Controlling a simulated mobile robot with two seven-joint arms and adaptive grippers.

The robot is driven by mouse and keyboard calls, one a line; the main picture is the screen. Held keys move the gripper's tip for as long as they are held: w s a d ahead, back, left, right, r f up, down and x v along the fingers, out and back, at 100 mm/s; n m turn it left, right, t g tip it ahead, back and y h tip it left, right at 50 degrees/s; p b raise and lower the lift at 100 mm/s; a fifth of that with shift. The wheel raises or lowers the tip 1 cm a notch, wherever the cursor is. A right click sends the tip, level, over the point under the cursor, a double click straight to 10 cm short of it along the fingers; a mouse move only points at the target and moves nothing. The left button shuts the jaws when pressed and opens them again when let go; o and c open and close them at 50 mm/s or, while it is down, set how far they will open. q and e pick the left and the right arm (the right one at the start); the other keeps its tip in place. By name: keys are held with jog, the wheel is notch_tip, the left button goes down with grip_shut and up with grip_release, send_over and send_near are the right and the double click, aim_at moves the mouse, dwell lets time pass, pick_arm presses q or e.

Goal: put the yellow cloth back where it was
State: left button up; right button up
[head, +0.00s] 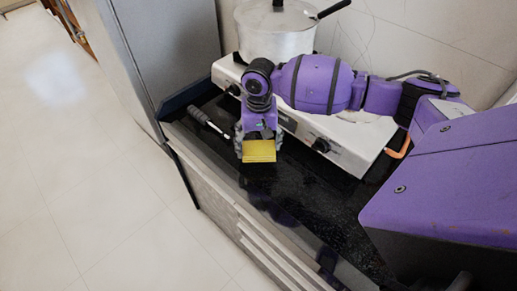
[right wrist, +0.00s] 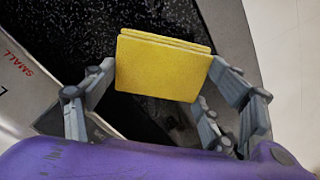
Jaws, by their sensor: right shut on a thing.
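The yellow cloth (head: 259,151) is a folded, flat square pad. My right gripper (head: 258,137) is shut on it and holds it over the black counter, in front of the stove. In the right wrist view the cloth (right wrist: 163,68) sits between the two grey fingers of the gripper (right wrist: 164,75), its folded layers showing at the top edge. Dark speckled counter shows behind it; I cannot tell whether the cloth touches the counter. My left gripper is not in view.
A white gas stove (head: 345,140) with a silver pot (head: 272,32) stands behind the gripper. A dark-handled tool (head: 205,121) lies on the counter to the left, near a grey cabinet side (head: 170,45). Bare black counter (head: 310,190) shows to the right, along its front edge.

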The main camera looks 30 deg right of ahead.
aim_at(259, 150)
jog(key=shift+w+d+f, duration=0.25)
jog(key=shift+w+f, duration=0.05)
jog(key=shift+f, duration=0.1)
jog(key=shift+w+d+f, duration=0.15)
jog(key=shift+f, duration=1.55)
jog(key=shift+f, duration=0.1)
jog(key=o, duration=1.2)
notch_tip(259, 150, up, 12)
jog(key=shift+r+p, duration=0.1)
jog(key=shift+p, duration=0.25)
